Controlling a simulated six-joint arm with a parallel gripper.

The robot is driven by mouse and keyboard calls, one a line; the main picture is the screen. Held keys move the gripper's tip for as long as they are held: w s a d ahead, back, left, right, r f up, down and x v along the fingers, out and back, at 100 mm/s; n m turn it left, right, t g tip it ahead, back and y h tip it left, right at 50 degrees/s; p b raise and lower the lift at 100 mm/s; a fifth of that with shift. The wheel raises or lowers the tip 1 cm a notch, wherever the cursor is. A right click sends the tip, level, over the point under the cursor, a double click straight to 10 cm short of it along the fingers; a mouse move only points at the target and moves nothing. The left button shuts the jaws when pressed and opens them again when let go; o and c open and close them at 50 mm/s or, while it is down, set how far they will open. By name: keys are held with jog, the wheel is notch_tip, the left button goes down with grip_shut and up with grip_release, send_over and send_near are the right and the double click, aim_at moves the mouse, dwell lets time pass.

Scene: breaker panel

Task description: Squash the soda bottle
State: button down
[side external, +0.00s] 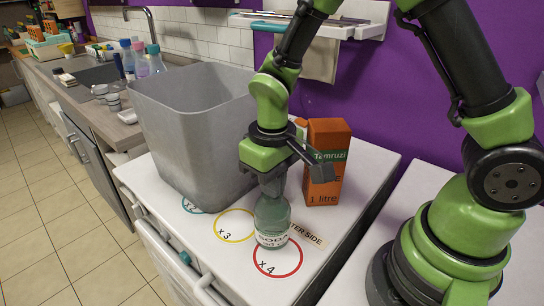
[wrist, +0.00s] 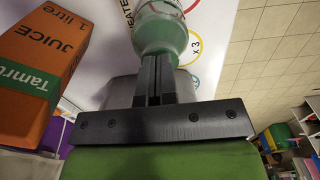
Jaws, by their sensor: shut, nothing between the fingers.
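The soda bottle (side external: 271,222), clear greenish with a white label reading SODA, stands upright on the white top at the edge of the red circle marked x 4. My gripper (side external: 272,190) points down directly over it and hides its top. In the wrist view my gripper's two dark fingers (wrist: 154,80) are together with nothing between them. The bottle (wrist: 158,30) shows just beyond the fingertips. I cannot tell whether the fingertips touch it.
An orange juice carton (side external: 327,165) stands close to the right of my gripper. A large grey bin (side external: 195,130) stands to the left. A white wall shelf (side external: 310,24) is behind. The front of the white top (side external: 215,255) is clear, with coloured circles printed on it.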

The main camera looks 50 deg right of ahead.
jog(key=shift+r, duration=2.5)
jog(key=shift+r, duration=0.1)
jog(key=s+d+r+m+t+y, duration=0.2)
jog(key=s+r+t, duration=0.5)
jog(key=s+r, duration=0.5)
notch_tip(320, 180, up, 2)
jog(key=shift+s+d+r+m, duration=0.1)
jog(key=shift+s+d+m, duration=0.25)
jog(key=shift+d+m, duration=0.5)
